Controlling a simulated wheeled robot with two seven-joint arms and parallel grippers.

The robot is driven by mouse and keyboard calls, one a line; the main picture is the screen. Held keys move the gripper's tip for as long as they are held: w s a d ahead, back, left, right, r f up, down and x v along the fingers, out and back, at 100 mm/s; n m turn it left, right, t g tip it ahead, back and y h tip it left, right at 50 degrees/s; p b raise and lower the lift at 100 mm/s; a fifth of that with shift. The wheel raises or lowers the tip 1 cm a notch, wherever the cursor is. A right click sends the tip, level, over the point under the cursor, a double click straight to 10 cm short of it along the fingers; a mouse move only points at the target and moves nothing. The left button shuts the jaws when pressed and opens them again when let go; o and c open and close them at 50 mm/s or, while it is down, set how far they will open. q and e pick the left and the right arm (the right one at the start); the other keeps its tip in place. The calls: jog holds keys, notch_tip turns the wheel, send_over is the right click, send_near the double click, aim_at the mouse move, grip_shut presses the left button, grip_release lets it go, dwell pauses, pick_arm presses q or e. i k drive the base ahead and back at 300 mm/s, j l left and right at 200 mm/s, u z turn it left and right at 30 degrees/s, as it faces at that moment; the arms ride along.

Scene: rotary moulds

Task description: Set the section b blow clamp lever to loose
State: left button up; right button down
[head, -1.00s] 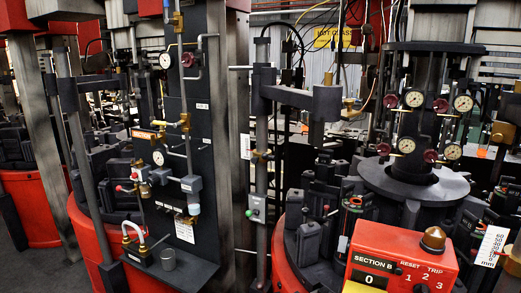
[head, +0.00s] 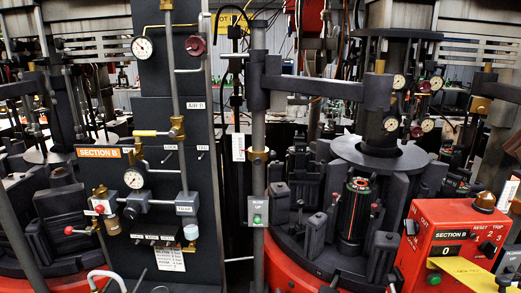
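The section B panel (head: 150,85) stands upright at left centre, with an orange "SECTION B" label (head: 99,152). Two short levers with red knobs stick out at its left, an upper one (head: 100,209) and a lower one (head: 69,230). On the grey post to its right is a brass clamp-like fitting (head: 258,157) beside a white scale strip (head: 238,147). No lever is readably marked as the blow clamp, and I cannot read any loose setting. Neither gripper is in view.
A red "SECTION B" box (head: 430,245) with a counter at 0 and several knobs is at lower right. The dark mould machine (head: 355,205) with its red base fills the middle right. Pipes and gauges, such as this one (head: 142,48), crowd the panel.

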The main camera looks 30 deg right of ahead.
aim_at(272, 155)
jog(key=i+j, duration=0.15)
jog(key=j, duration=0.2)
jog(key=i+j, duration=0.15)
jog(key=j, duration=0.2)
jog(key=i+j+z, duration=0.1)
jog(key=j, duration=0.25)
jog(key=i+j, duration=0.2)
jog(key=j, duration=0.15)
